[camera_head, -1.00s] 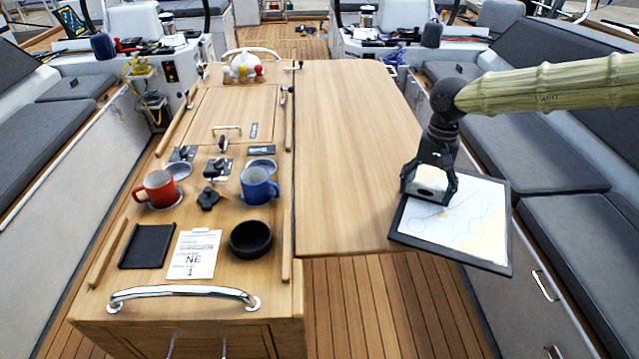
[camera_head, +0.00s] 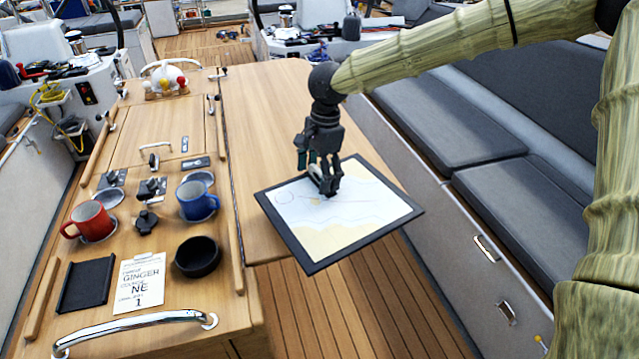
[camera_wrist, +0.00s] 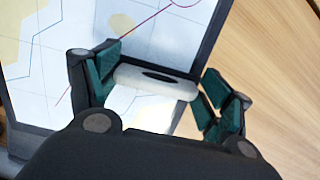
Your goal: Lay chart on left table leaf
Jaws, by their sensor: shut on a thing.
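The chart (camera_head: 365,222) is a pale map on a dark-edged board. It lies roughly flat over the near right corner of the wooden table leaf (camera_head: 270,115), with its near part overhanging the leaf's end. I cannot tell whether it touches the leaf. In the wrist view, the fingers flank a white raised grip (camera_wrist: 155,82) with a dark slot on the chart (camera_wrist: 35,65). The finger contact is partly hidden.
A centre console left of the leaf bears a red mug (camera_head: 90,220), a blue mug (camera_head: 197,200), a black bowl (camera_head: 197,257), a note card (camera_head: 139,283) and a black tray (camera_head: 86,284). A grey bench (camera_head: 520,200) lies right. The leaf's far part is clear.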

